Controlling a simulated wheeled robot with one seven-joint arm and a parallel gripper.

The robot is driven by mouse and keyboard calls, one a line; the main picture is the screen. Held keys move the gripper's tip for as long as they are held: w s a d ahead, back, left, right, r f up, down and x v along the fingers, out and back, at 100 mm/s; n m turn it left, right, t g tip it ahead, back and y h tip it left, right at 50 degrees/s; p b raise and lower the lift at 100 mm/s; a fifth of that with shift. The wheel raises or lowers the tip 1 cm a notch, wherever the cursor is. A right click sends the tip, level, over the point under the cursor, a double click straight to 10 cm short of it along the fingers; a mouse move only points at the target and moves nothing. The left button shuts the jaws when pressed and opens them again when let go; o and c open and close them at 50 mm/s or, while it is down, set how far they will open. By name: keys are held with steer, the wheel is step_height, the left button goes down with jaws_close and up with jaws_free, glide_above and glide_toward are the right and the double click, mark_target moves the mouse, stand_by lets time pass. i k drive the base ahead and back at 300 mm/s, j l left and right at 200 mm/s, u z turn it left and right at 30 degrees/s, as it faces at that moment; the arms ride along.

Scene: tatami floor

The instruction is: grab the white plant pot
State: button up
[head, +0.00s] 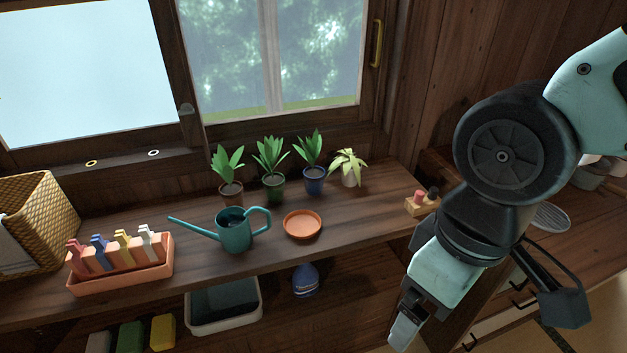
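The white plant pot (349,180) stands upright on the wooden shelf below the window, at the right end of a row of potted plants. It is small, and a pale yellow-green drooping plant covers its upper part. My gripper (406,328) hangs at the lower right, in front of the shelf and nearer to me than the pot. It points down and is well apart from the pot. One fingertip shows at the lower edge; I cannot make out the gap between the fingers.
A blue pot (314,181), a green pot (274,188) and a brown pot (231,193) stand left of it. A terracotta saucer (302,225) and teal watering can (236,232) lie in front. A small wooden block with bottles (422,205) sits right, near my arm.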

mark_target(351, 167)
steer(key=i+j+z, duration=0.1)
steer(key=i+j, duration=0.25)
steer(key=i+j+z, duration=0.1)
steer(key=i+j, duration=0.25)
steer(key=j, duration=0.15)
